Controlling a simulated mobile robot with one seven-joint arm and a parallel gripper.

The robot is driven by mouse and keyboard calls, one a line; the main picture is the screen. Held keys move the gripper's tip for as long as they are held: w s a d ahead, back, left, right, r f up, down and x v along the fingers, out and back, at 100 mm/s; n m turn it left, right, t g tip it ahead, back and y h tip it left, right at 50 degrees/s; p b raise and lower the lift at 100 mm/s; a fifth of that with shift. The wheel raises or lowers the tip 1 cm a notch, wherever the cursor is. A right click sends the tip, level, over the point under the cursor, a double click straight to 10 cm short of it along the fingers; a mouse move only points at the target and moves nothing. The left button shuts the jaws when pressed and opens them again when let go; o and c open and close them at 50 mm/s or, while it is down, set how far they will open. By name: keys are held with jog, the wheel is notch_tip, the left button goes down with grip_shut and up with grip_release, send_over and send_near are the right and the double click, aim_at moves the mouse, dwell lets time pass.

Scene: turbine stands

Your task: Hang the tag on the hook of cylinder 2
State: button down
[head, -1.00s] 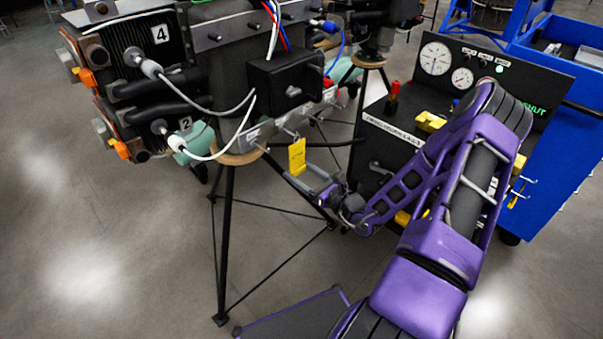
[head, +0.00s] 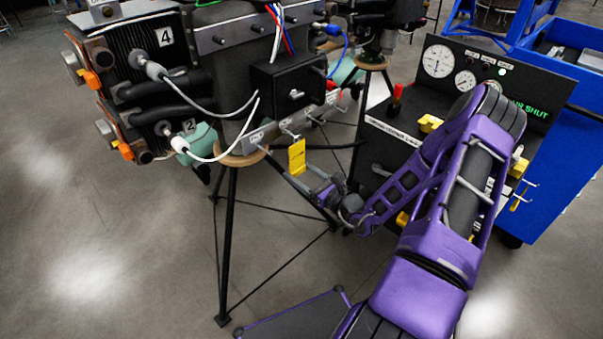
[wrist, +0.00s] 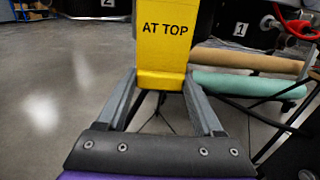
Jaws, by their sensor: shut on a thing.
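A yellow tag (head: 297,158) hangs below the rail of the dark engine on the black stand. In the wrist view the tag (wrist: 163,48) reads "AT TOP" and its lower end is between my fingers. My gripper (head: 302,174) is shut on the tag, reaching in from the lower right; it also shows in the wrist view (wrist: 160,80). The cylinder 2 label (head: 188,127) is on the engine's left side. Small hooks (head: 290,134) stick out along the rail above the tag. The tag's top edge is near the hooks; I cannot tell whether it touches one.
A black gauge panel cart (head: 420,110) and a blue cart (head: 560,130) stand at the right. White cables (head: 215,157) loop left of the rail. The stand's thin legs (head: 228,240) spread below. The floor at the left is clear.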

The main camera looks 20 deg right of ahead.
jog(key=shift+w, duration=0.1)
dwell(0.3)
grip_release()
jog(key=p+v, duration=0.1)
jog(key=v, duration=0.6)
dwell(0.7)
